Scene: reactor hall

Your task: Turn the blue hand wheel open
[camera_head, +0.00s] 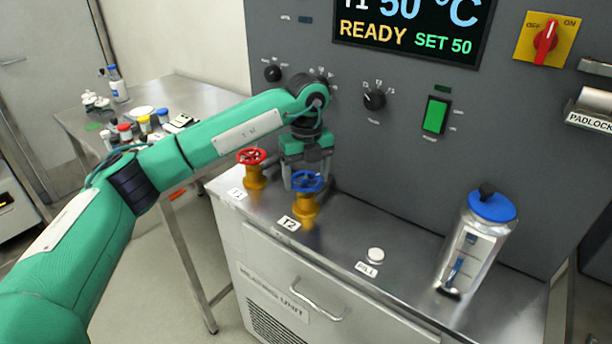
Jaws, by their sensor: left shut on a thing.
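The blue hand wheel (307,181) sits on a yellow valve body behind the label T2, on the steel counter of the unit. My left gripper (304,176) points down over the blue wheel, and its fingers reach the wheel's far side. It is shut on the blue wheel; the exact finger contact is partly hidden by the wheel and the gripper body. A red hand wheel (251,156) on a similar yellow valve, labelled T1, stands just to the left, apart from the gripper. My right gripper is not in view.
The grey control panel (400,150) rises close behind. A side table (190,92) with bottles and jars is at the left.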

